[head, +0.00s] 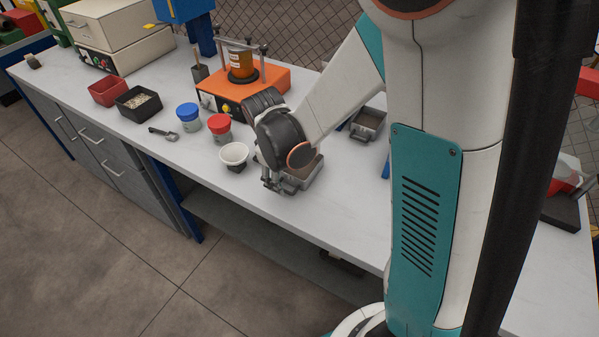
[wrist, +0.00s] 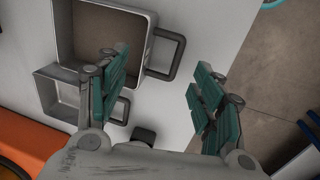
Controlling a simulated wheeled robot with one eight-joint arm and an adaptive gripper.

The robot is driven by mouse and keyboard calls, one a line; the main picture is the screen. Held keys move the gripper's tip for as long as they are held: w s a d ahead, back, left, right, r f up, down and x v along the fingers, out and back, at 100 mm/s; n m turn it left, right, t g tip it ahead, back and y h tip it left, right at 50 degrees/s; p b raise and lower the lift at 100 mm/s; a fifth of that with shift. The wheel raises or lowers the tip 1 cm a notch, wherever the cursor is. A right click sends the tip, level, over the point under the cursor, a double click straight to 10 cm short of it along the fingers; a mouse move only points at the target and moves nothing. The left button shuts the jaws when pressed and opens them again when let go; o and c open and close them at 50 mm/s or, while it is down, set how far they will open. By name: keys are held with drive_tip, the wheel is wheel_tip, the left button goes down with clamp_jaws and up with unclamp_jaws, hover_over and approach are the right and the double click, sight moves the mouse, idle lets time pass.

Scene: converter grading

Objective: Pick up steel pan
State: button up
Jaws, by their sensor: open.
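A grey steel pan (head: 308,177) with a loop handle sits on the white bench, partly hidden by my gripper (head: 273,183). A second similar pan (head: 370,120) stands further back to the right. The wrist view shows a larger-looking square pan (wrist: 66,30) at the top, its handle (wrist: 176,68) pointing right. Another steel pan (wrist: 45,98) lies below it, with its handle (wrist: 124,112) partly behind the left finger. My gripper (wrist: 158,78) is open, its fingers spread, with nothing held between them. Contact with a pan cannot be told.
A white bowl (head: 234,154) stands just left of my gripper. Red-lidded (head: 219,127) and blue-lidded (head: 188,117) jars are further left. An orange machine (head: 270,82) stands behind.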

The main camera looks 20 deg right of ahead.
sight(287, 188)
drive_tip(key=f, duration=0.1)
drive_tip(key=f+b, duration=0.1)
drive_tip(key=f, duration=0.2)
drive_tip(key=shift+w+d+b, duration=0.25)
drive_tip(key=shift+d+b, duration=0.05)
drive_tip(key=shift+d, duration=0.05)
drive_tip(key=c, duration=1.2)
drive_tip(key=shift+r, duration=0.1)
drive_tip(key=shift+c, duration=0.2)
